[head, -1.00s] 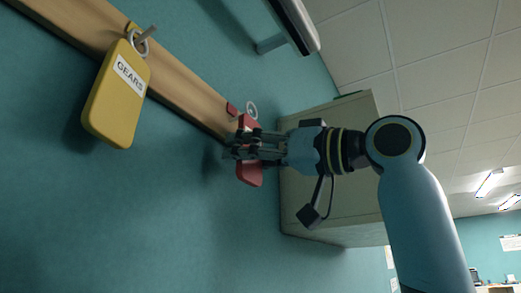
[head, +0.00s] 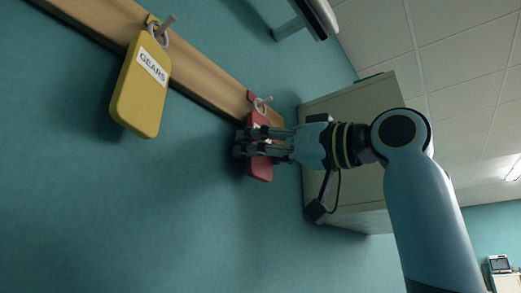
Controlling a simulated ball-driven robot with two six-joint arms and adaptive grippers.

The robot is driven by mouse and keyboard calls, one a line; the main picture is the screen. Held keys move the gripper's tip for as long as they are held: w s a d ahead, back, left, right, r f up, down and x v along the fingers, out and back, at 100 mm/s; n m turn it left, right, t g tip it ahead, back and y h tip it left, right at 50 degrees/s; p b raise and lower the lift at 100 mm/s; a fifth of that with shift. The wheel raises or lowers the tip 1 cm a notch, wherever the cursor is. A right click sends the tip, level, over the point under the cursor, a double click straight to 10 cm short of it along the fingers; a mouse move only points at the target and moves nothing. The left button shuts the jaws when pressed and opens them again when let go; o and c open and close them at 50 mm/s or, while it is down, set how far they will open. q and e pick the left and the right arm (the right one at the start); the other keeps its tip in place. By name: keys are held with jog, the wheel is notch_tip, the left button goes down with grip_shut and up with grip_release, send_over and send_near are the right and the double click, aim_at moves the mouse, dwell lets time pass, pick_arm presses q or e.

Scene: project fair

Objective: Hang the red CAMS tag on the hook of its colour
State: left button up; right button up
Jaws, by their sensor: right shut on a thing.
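The red tag (head: 259,170) is in the jaws of my right gripper (head: 245,143), which covers its middle, so its lettering is hidden. The tag's pale ring (head: 260,106) sticks out above the gripper. The ring overlaps the light peg of the hook (head: 268,99) beside the red patch (head: 250,95) on the wooden rail. It looks to be around the peg, but I cannot tell for sure. My left gripper is not in view.
A yellow GEARS tag (head: 139,95) hangs by its ring from another hook on the wooden rail (head: 205,81). A pale cabinet (head: 358,190) stands behind my right arm. The teal wall below the rail is clear.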

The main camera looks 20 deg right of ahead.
jog(key=o, duration=0.9)
jog(key=shift+o, duration=0.2)
jog(key=shift+d, duration=0.1)
jog(key=v, duration=1.1)
jog(key=shift+s+d, duration=0.25)
jog(key=shift+f, duration=0.1)
